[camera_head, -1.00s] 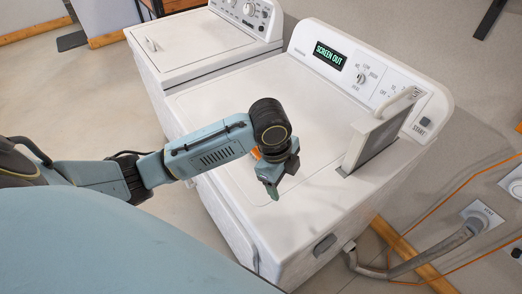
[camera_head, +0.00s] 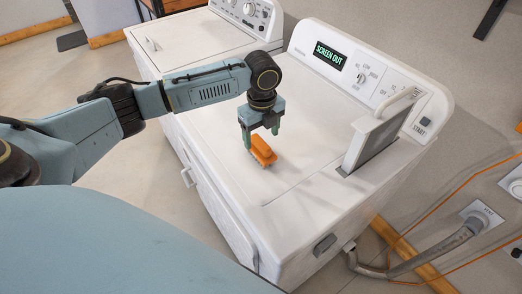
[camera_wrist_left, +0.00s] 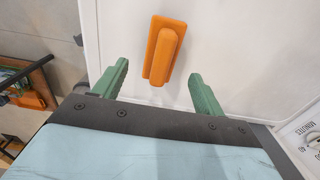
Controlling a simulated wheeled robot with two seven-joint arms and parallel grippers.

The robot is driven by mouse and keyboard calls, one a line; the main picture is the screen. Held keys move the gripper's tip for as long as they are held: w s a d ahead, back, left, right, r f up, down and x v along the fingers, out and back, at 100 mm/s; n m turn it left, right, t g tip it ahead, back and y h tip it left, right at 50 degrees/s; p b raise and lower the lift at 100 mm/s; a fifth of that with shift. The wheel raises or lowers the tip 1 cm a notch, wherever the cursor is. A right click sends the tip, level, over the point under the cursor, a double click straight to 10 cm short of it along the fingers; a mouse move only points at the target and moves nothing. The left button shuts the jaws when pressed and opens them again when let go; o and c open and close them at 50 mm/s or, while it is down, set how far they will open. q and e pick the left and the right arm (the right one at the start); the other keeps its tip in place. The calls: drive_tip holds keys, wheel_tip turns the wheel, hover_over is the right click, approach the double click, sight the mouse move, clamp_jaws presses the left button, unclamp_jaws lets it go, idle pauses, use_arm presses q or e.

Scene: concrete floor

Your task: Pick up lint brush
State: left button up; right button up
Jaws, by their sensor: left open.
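The lint brush (camera_head: 262,152) is an orange, block-shaped brush lying on the white top of the dryer (camera_head: 310,165). In the left wrist view the orange brush (camera_wrist_left: 164,50) lies ahead of and roughly between the two green fingers. My left gripper (camera_head: 259,139) is pointing down, just beside the brush in the head view. Its fingers (camera_wrist_left: 158,85) are apart with nothing between the tips. Whether the fingertips touch the dryer top I cannot tell. My right gripper is not in view.
A lint screen (camera_head: 378,143) with a white handle stands upright in its slot to the right of the brush. The control panel (camera_head: 365,75) rises at the back. A white washer (camera_head: 195,45) stands to the left. The dryer top around the brush is clear.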

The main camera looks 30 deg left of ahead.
sight(261, 141)
use_arm(q)
drive_tip(key=shift+w+a+f, duration=0.1)
drive_tip(key=shift+f, duration=1.4)
drive_tip(key=shift+w+a+f, duration=0.1)
drive_tip(key=shift+f, duration=1.35)
drive_tip(key=c, duration=1.1)
